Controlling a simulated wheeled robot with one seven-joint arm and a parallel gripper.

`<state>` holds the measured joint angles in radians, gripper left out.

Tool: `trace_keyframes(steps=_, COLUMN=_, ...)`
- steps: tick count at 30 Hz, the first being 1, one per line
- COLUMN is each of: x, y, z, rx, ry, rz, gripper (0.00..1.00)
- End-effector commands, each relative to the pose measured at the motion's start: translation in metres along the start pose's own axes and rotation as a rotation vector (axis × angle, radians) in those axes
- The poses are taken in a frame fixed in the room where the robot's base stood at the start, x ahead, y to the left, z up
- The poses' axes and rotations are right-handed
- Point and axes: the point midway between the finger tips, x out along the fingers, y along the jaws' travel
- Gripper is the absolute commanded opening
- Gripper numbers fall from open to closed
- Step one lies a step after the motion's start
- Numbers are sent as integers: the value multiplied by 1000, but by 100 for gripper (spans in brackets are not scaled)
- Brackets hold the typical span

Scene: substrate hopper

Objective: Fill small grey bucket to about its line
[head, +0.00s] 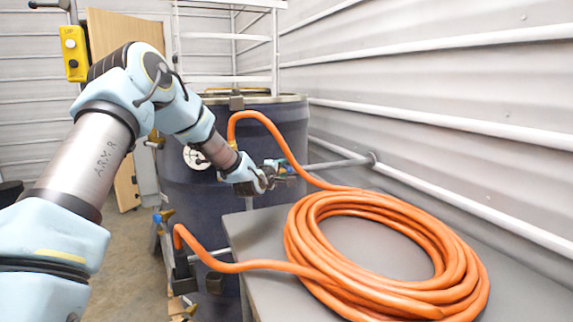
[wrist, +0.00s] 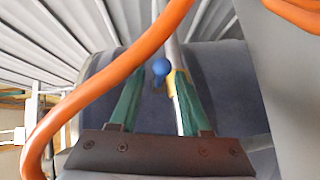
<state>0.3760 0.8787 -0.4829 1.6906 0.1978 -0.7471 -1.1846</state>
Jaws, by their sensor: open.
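My gripper (head: 272,174) is open in front of the right side of a large dark blue drum (head: 258,120). In the wrist view, its two green fingers (wrist: 158,92) stand apart. A blue knob (wrist: 161,68) appears in the gap between the fingertips, with a yellow piece beside the right finger. I cannot tell whether either finger touches them. No small grey bucket or fill line can be made out in either view. A valve with a blue and yellow handle (head: 164,216) sits low at the drum's left.
A thick orange hose (head: 385,292) lies coiled on a grey table (head: 530,280) and loops up past my gripper; it crosses the wrist view (wrist: 110,78). A pipe (head: 340,163) runs to the ribbed right wall. A yellow control box (head: 74,53) hangs upper left. Floor shows at left.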

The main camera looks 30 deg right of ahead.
Motion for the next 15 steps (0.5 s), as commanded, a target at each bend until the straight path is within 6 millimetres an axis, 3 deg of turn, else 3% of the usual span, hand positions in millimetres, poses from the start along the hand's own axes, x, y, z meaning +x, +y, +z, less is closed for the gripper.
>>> trace_keyframes(steps=6, x=21, y=1, z=0, rx=0, ry=0, rz=0, gripper=47)
trace_keyframes(steps=15, x=25, y=-1, z=0, rx=0, ry=-1, rz=-1, gripper=47)
